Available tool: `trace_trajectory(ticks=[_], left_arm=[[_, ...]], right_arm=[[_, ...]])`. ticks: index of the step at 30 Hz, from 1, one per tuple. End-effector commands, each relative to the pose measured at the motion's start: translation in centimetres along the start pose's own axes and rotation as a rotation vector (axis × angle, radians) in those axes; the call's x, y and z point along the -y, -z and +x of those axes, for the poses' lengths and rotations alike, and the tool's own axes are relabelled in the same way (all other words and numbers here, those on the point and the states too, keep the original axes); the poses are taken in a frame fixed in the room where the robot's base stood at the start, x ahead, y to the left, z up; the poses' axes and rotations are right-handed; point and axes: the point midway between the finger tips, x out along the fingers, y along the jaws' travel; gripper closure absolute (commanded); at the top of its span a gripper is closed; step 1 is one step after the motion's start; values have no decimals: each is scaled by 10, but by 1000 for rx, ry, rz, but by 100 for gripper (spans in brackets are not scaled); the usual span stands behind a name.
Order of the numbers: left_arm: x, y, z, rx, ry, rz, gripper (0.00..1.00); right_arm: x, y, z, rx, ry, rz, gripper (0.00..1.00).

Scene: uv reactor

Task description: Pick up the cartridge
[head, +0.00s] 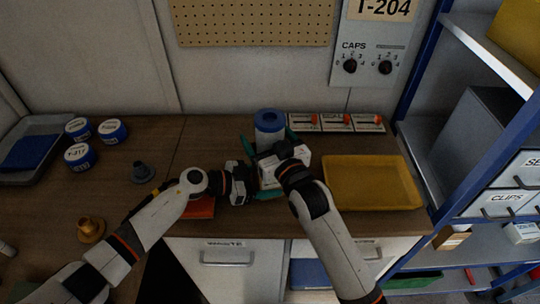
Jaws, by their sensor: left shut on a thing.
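The cartridge (269,127), a pale cylinder with a blue top, is upright near the back of the wooden worktop; its lower part is hidden behind my grippers. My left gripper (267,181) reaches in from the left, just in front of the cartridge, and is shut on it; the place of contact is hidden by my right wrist. My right gripper (269,141) comes from the front, with its teal fingers apart on the left and right of the cartridge. The two grippers overlap closely in the picture.
A yellow tray (372,187) lies to the right. Several blue-and-white round containers (112,131), a dark flanged part (143,171) and a brass-coloured part (91,229) stand left. A grey tray (52,124) is far left. Red-marked switch blocks (336,122) line the back. Blue-framed shelves (419,60) bound the right.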

Motion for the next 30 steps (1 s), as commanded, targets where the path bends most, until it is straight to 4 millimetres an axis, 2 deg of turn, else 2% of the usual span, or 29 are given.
trace_trajectory(ticks=[2, 14, 23, 26, 30], left_arm=[[0, 1, 0, -1, 0, -1, 43], [0, 1, 0, -1, 0, -1, 43], [0, 1, 0, -1, 0, -1, 43], [0, 1, 0, -1, 0, -1, 43], [0, 1, 0, -1, 0, -1, 43]], right_arm=[[0, 0, 0, 0, 0, 0, 16], [0, 0, 0, 0, 0, 0, 81], [0, -5, 0, 4, 0, 0, 84], [0, -17, 0, 7, 0, 0, 84], [0, -48, 0, 11, -1, 0, 84]])
